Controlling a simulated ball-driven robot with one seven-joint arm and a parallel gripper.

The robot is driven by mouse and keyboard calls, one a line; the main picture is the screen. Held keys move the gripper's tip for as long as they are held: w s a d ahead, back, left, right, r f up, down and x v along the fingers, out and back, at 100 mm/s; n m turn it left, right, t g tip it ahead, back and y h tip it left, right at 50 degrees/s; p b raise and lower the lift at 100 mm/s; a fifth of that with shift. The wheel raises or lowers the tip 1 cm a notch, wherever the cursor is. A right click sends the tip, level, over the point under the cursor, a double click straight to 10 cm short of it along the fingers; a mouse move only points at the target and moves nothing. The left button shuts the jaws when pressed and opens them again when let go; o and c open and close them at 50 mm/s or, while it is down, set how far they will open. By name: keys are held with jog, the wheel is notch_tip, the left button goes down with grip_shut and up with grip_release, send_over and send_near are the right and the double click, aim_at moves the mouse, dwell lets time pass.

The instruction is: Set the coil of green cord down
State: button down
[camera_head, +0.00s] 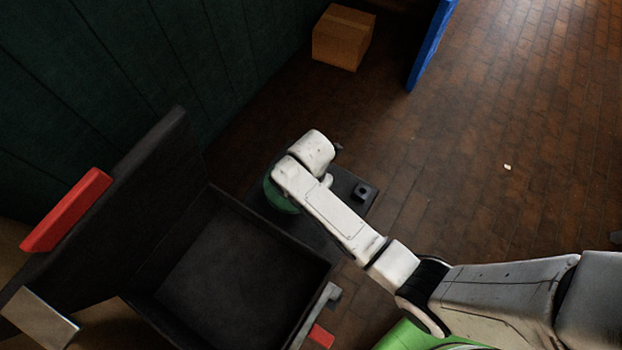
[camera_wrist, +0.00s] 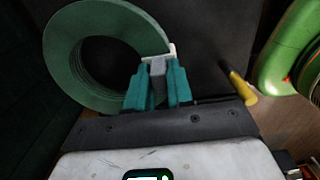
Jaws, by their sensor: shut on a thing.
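The coil of green cord (camera_wrist: 75,50) is a flat ring at the upper left of the wrist view. My gripper (camera_wrist: 158,72), with teal fingers, is shut on the coil's right-hand rim. In the head view part of the coil (camera_head: 277,198) shows beside the end of my white arm, over a dark flat surface (camera_head: 345,184). My arm hides the rest of the coil and the fingers there. I cannot tell whether the coil touches the surface.
An open black case (camera_head: 235,265) with a raised lid stands left of my arm. A small black block (camera_head: 365,192) is on the dark surface. A yellow-ended tool (camera_wrist: 240,87) and a green curved object (camera_wrist: 285,50) lie right of my fingers. A cardboard box (camera_head: 342,38) is farther back.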

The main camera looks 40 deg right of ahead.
jog(key=shift+f+b, duration=0.35)
jog(key=shift+f, duration=1.6)
jog(key=c, duration=1)
grip_release()
notch_tip(320, 180, up, 12)
jog(key=shift+p, duration=1.05)
jog(key=shift+s, duration=0.1)
jog(key=s+d+r+m, duration=0.2)
jog(key=s+r+m, duration=0.1)
jog(key=s+m, duration=0.5)
jog(key=s+d+r+m+t, duration=0.1)
jog(key=s+d+r+m, duration=0.1)
jog(key=s+m, duration=0.7)
jog(key=shift+s+d+r+m, duration=0.35)
jog(key=shift+d+m, duration=0.35)
jog(key=shift+m, duration=1.8)
